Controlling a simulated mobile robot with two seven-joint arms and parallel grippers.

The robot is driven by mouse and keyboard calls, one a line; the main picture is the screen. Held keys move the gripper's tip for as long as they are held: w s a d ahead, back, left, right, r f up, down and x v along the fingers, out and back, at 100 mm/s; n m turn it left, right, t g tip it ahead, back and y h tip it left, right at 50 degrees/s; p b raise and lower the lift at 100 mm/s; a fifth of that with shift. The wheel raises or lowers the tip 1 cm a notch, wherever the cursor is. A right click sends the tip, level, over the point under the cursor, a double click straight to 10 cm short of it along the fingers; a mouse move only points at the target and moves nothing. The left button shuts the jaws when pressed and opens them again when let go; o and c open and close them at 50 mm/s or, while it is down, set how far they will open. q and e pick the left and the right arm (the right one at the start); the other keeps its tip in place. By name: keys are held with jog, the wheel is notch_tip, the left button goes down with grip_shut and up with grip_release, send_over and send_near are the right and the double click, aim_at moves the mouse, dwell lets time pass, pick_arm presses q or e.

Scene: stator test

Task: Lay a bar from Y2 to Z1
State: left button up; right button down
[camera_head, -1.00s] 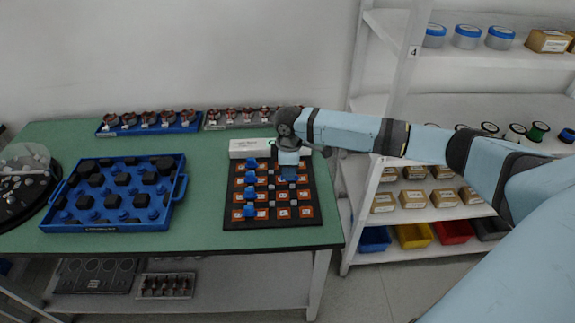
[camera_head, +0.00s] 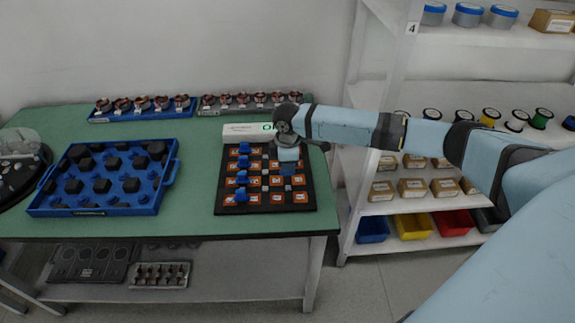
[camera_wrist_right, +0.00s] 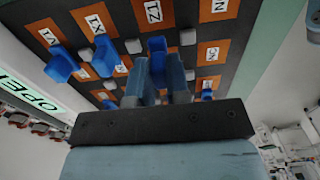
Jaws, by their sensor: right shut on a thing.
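A black board (camera_head: 222,206) on the green table carries rows of orange labelled squares. Several blue pieces (camera_head: 241,178) stand along its left column, and blue pieces (camera_wrist_right: 62,64) also show in the right wrist view. My right gripper (camera_head: 288,167) is low over the board's right half. In the right wrist view my right gripper (camera_wrist_right: 163,80) is shut on a blue bar (camera_wrist_right: 157,44), mostly hidden by the fingers. The bar's visible end is beside the Z1 square (camera_wrist_right: 153,12). I cannot tell whether it touches the board. The Y2 label is not readable. My left gripper is not in view.
A blue tray (camera_head: 170,172) with black and blue pieces stands left of the board. A white box (camera_head: 240,130) with a green display is behind the board. Racks of coils (camera_head: 140,104) line the table's back. A shelf (camera_head: 345,235) stands at right.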

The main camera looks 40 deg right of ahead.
jog(key=shift+f, duration=0.5)
jog(key=shift+f+b, duration=0.1)
jog(key=shift+b, duration=0.25)
jog(key=shift+p, duration=0.7)
jog(key=shift+f, duration=0.2)
jog(key=shift+f, duration=0.35)
jog(key=shift+f, duration=0.1)
jog(key=c, duration=1)
grip_release()
